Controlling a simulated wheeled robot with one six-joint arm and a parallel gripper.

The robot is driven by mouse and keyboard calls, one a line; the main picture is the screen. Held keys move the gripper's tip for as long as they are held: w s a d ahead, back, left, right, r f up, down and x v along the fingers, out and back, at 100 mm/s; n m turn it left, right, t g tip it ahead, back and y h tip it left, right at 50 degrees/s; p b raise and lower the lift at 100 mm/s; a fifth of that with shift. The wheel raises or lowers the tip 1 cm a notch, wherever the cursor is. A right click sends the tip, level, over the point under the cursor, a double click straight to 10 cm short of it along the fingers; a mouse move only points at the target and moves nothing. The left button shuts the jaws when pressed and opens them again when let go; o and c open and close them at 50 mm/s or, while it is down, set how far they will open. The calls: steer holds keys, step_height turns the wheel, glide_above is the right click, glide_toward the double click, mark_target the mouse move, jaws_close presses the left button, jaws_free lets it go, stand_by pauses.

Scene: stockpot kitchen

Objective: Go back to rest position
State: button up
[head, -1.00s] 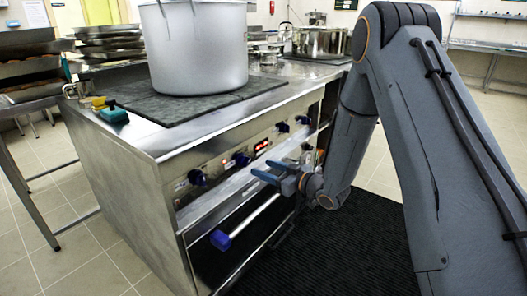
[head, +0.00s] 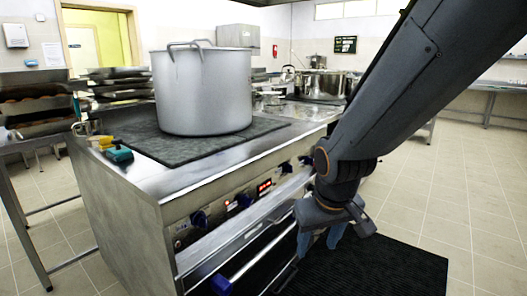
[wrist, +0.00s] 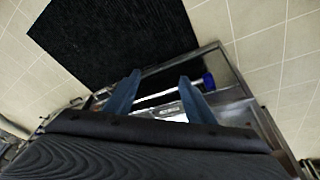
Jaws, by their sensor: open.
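My gripper (head: 322,240) points down in front of the stove's front side, its blue fingers apart and nothing between them. In the wrist view my gripper (wrist: 158,95) also shows open and empty, with the stove front and a dark floor mat beyond the fingers. The steel stove (head: 140,195) has knobs, a lit red display and a long handle bar (head: 262,252) with a blue end on its front. My gripper is to the right of that bar; I cannot tell the exact gap.
A large stockpot (head: 202,95) stands on the stove's dark top plate. A smaller shiny pot (head: 318,86) is farther back. A black ribbed mat (head: 385,268) lies on the floor before the stove. Tray racks (head: 30,105) stand at left. The tiled floor at right is clear.

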steer(key=s+r+g+p, duration=0.1)
steer(key=s+r+g, duration=0.25)
steer(key=s, duration=1.05)
steer(key=d+r+m+p, duration=0.3)
steer(key=d+r+p, duration=0.3)
steer(key=p, duration=0.7)
steer(key=shift+d, duration=0.55)
stand_by(0.8)
